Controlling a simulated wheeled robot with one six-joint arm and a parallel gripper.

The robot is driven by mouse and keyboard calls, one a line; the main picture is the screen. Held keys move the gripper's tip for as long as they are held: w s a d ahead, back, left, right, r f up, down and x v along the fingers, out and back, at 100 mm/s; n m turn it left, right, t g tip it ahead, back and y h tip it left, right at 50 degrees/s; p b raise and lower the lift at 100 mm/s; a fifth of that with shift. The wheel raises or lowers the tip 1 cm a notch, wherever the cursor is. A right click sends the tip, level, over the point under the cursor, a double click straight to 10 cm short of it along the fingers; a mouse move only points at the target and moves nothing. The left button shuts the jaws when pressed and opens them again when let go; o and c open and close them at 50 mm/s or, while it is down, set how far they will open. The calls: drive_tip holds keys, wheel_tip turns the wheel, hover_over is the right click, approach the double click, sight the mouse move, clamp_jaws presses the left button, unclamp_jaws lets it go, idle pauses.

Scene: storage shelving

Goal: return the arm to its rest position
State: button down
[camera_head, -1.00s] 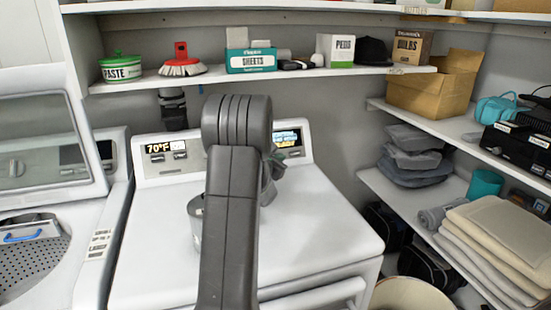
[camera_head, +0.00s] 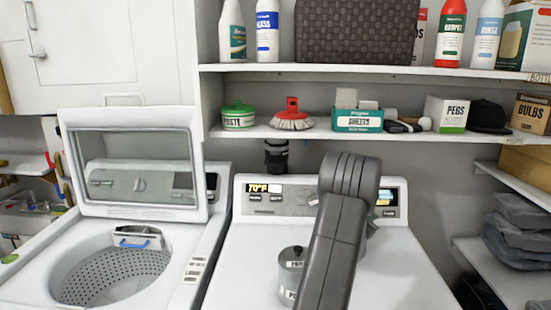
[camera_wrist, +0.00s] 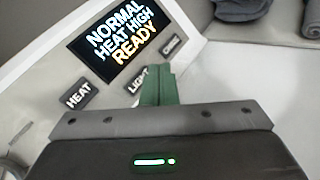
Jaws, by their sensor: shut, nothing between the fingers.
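My arm (camera_head: 335,240) rises in front of the white dryer in the head view, its grey elbow near the control panel. My gripper (camera_wrist: 158,72) shows in the wrist view as two green fingers pressed together, with nothing between them. They point toward the dryer's panel (camera_wrist: 75,95), close to its lit "NORMAL HEAT HIGH READY" display (camera_wrist: 120,42). I cannot tell if they touch it. In the head view the arm hides most of my gripper.
A grey canister (camera_head: 291,266) stands on the dryer top (camera_head: 245,265), left of my arm. The washer (camera_head: 205,255) at left has its lid (camera_head: 140,212) up. The lower wall shelf (camera_head: 215,131) holds several goods above. Side shelves (camera_head: 500,275) are at right.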

drive_tip(key=p, duration=0.2)
drive_tip(key=shift+s+r+p, duration=0.1)
drive_tip(key=shift+r+p, duration=0.15)
drive_tip(key=shift+p, duration=0.05)
drive_tip(key=s+b, duration=0.1)
drive_tip(key=s+r+b, duration=0.1)
drive_tip(key=s, duration=0.1)
drive_tip(key=shift+s+a, duration=0.1)
drive_tip(key=shift+s, duration=0.05)
drive_tip(key=shift+s+a+r+b, duration=0.1)
drive_tip(key=shift+s+r+b, duration=0.2)
drive_tip(key=shift+s, duration=0.2)
drive_tip(key=shift+s+r+b, duration=0.2)
drive_tip(key=shift+s+b, duration=0.05)
drive_tip(key=shift+s, duration=0.2)
drive_tip(key=shift+w, duration=0.1)
drive_tip(key=shift+w+f+p, duration=0.35)
drive_tip(key=shift+w+p, duration=0.15)
drive_tip(key=shift+w, duration=0.3)
drive_tip(key=w+f, duration=0.1)
drive_tip(key=w, duration=0.1)
drive_tip(key=w+f, duration=0.1)
drive_tip(key=shift+w+f, duration=0.2)
drive_tip(key=shift+w, duration=0.2)
drive_tip(key=shift+s+d+r+b, duration=0.1)
drive_tip(key=shift+s+d+b, duration=0.1)
drive_tip(key=shift+b, duration=0.8)
drive_tip(key=b, duration=0.4)
